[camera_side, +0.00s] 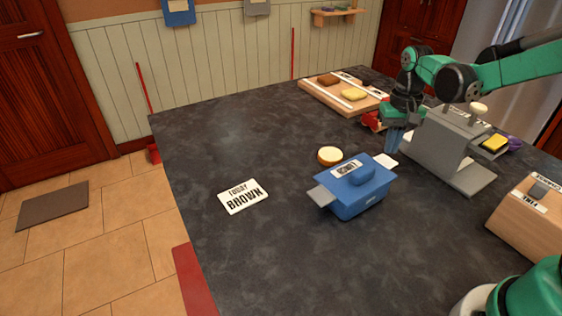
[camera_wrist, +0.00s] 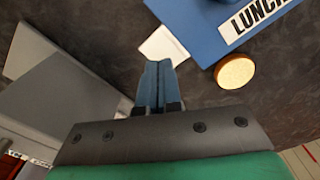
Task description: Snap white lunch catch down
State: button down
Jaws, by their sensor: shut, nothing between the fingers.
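The blue lunch box (camera_side: 355,200) stands on the dark counter with its lid on and a LUNCH label on top. In the wrist view, part of the box (camera_wrist: 205,22) shows at the top with its label. The white catch (camera_side: 386,160) sticks out roughly level from the box's far right side. It shows as a pale flap (camera_wrist: 163,46) in the wrist view. A grey-blue flap (camera_side: 322,196) sticks out on the opposite side. My gripper (camera_side: 393,149) is shut and empty, pointing down just behind the white catch. Its fingertips (camera_wrist: 158,66) appear close to the catch; contact is unclear.
A round bread-like piece (camera_side: 330,155) lies behind the box. A grey stand (camera_side: 448,150) is close to the right of my gripper. A wooden box (camera_side: 528,218) is at the right, and a board (camera_side: 340,98) with food behind. A BROWN card (camera_side: 243,196) lies on the open left counter.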

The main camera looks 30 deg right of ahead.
aim_at(387, 160)
jog(key=shift+f, duration=1.65)
jog(key=shift+r, duration=4.05)
jog(key=shift+a+r, duration=0.15)
jog(key=shift+a, duration=0.05)
jog(key=s+a+r+n+t, duration=0.1)
jog(key=s+a+n+t, duration=0.5)
jog(key=a, duration=0.4)
jog(key=shift+s+a+r+t, duration=0.2)
jog(key=shift+s+t, duration=0.4)
